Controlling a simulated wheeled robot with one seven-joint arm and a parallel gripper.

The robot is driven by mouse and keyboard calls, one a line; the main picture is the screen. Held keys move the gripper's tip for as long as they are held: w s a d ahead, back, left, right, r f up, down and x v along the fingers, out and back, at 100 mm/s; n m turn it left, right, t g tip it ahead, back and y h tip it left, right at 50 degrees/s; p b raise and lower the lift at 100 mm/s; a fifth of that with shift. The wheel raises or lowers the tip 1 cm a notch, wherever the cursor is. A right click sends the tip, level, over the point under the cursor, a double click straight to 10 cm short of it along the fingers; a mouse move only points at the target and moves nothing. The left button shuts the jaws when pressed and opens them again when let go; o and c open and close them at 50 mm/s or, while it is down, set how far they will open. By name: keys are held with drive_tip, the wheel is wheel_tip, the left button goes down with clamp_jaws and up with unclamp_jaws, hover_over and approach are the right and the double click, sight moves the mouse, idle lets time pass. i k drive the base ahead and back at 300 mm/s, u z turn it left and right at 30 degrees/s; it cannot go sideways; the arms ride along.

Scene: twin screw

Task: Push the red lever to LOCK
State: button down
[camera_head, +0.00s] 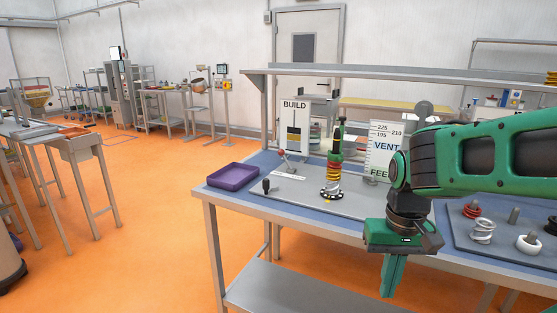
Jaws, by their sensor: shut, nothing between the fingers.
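A small lever with a red knob (282,154) stands on the grey board at the left part of the workbench. Its light label plate (288,176) lies at its foot, and the lettering is too small to read, so I cannot tell which position the lever is at. My gripper (392,276) is shut and empty, with its green fingers pointing down. It is to the right of the lever and nearer to the camera, in front of the bench's front edge in the picture. It is well apart from the lever.
A screw stack (335,175) with coloured rings stands upright right of the lever. A purple tray (233,177) and a black knob (266,186) are to its left. Loose rings (482,232) lie at the right.

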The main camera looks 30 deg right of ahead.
sight(281, 152)
drive_tip(key=z, duration=0.05)
drive_tip(key=i, duration=1)
drive_tip(key=u, duration=0.05)
